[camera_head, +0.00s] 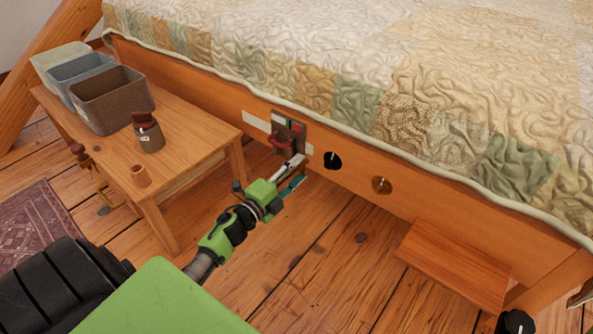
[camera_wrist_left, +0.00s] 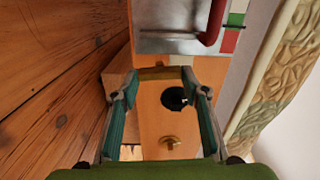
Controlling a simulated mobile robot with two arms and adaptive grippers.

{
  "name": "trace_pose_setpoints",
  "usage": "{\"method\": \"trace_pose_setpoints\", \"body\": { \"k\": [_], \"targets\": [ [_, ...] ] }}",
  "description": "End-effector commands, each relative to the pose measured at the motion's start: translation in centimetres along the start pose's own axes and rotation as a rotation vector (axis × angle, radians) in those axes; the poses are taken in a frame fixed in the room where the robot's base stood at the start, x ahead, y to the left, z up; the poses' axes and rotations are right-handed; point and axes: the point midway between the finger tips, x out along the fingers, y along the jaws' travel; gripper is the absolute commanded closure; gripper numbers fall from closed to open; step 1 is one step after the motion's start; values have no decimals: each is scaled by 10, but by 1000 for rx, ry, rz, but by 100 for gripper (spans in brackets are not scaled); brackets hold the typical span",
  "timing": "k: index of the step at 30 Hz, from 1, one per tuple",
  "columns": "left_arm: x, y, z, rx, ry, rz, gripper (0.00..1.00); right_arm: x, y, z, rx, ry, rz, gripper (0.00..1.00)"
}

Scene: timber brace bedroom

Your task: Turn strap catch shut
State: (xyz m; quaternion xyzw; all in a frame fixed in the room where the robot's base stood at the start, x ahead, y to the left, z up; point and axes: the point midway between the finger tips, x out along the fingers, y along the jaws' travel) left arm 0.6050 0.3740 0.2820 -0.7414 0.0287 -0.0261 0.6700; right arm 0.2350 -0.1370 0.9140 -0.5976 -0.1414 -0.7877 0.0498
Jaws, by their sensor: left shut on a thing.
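The strap catch is mounted on the wooden bed rail, with a dark plate (camera_head: 290,125) and a red handle (camera_head: 281,141) in the head view. In the left wrist view its grey metal plate (camera_wrist_left: 170,28) and red handle (camera_wrist_left: 213,20) are at the top, beside green, white and red marks. My left gripper (camera_head: 298,170) is at the rail just below the catch. In the left wrist view its fingertips (camera_wrist_left: 160,74) are apart with a narrow tan-brown piece between them, which appears to be part of the catch.
A black knob (camera_head: 332,160) and a brown knob (camera_head: 381,185) sit on the rail to the right. A wooden step (camera_head: 455,262) is under the bed. The floor (camera_head: 340,270) between is clear.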

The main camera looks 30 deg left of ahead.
Motion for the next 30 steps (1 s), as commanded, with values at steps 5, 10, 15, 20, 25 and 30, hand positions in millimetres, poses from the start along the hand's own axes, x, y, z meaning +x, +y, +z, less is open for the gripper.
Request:
{"method": "trace_pose_setpoints", "body": {
  "k": [5, 10, 15, 20, 25, 30],
  "targets": [
    [0, 1, -2, 70, 3, 1, 80, -1, 0, 0, 0, -2, -2, 60],
    [0, 2, -2, 106, 4, 1, 80, -1, 0, 1, 0, -3, -2, 60],
    [0, 2, -2, 118, 4, 1, 80, -1, 0, 1, 0, -3, -2, 60],
    [0, 2, -2, 119, 4, 2, 80, -1, 0, 1, -1, -3, -2, 60],
    [0, 2, -2, 119, 4, 2, 51, 0, 0, 0, -1, -3, -2, 60],
    [0, 2, -1, 117, 3, 1, 42, 0, 0, 0, -1, -1, -2, 60]
  ]
}}
